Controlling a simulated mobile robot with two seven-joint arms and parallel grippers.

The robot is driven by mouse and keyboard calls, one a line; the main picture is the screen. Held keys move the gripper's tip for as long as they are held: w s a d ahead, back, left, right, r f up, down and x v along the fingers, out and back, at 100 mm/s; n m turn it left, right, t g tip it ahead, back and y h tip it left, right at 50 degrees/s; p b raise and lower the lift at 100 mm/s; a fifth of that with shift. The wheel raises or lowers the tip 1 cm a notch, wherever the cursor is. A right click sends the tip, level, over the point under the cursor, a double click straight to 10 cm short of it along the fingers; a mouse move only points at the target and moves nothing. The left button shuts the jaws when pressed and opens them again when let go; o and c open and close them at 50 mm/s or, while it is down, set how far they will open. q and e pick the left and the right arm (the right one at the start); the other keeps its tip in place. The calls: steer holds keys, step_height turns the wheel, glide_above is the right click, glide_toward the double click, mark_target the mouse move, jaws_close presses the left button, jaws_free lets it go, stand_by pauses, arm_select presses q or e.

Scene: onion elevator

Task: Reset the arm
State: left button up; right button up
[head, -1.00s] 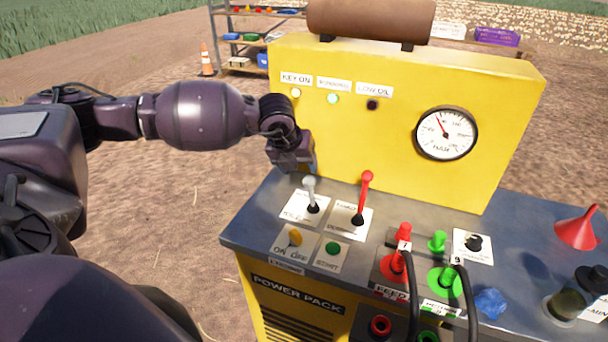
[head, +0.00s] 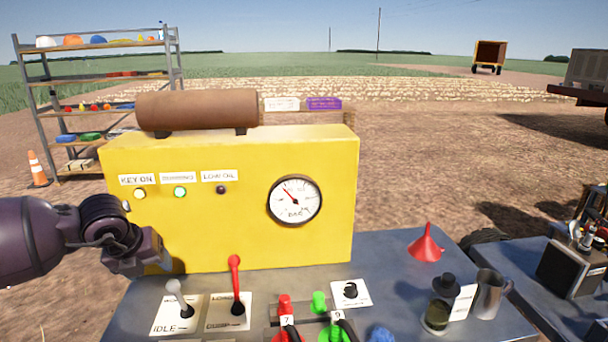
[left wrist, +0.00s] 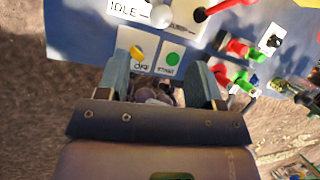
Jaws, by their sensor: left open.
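My left arm reaches in from the left in the head view. Its gripper (head: 148,258) hangs beside the lower left corner of the yellow panel (head: 235,245) and holds nothing that I can see. In the left wrist view the open gripper (left wrist: 170,78) has its two fingers apart, with the yellow on/off knob (left wrist: 137,52) and the green start button (left wrist: 172,58) of the power pack showing between and beyond them. A grey-knobbed lever (head: 180,299) marked IDLE and a red lever (head: 235,282) stand upright near it. My right gripper does not show.
The grey worktop (head: 380,275) carries red and green couplings, a red funnel (head: 426,245), a dark-capped jar (head: 440,308) and a metal mug (head: 488,294). A brown cylinder (head: 197,109) tops the panel. A shelf (head: 95,80) and a cone (head: 37,168) stand behind left.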

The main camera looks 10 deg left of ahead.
arm_select(q)
steer(key=w+d+r+n+t+h, duration=0.1)
steer(key=d+r+t+h, duration=0.25)
steer(key=d+h, duration=0.45)
steer(key=w+d+r+t+h, duration=0.1)
steer(key=d+r+t+h, duration=0.2)
steer(key=d+r+h, duration=0.5)
steer(key=s+a+f+n+t+y, duration=0.25)
steer(key=f+n+y, duration=0.35)
steer(key=f+n, duration=0.45)
steer(key=s+a+f+n+t+y, duration=0.1)
steer(key=s+f+n+t+y, duration=0.15)
steer(key=f+n+y, duration=0.65)
steer(key=s+a+f+n+g, duration=0.1)
steer(key=s+f+n+g, duration=0.1)
steer(key=s+f+n, duration=0.3)
steer(key=s+a+f+n+g+y, duration=0.1)
steer(key=s+f+n, duration=0.3)
steer(key=s+f, duration=1)
steer(key=shift+s+a+f+n+g+y, duration=0.3)
steer(key=shift+s+g, duration=0.25)
steer(key=shift+g, duration=0.3)
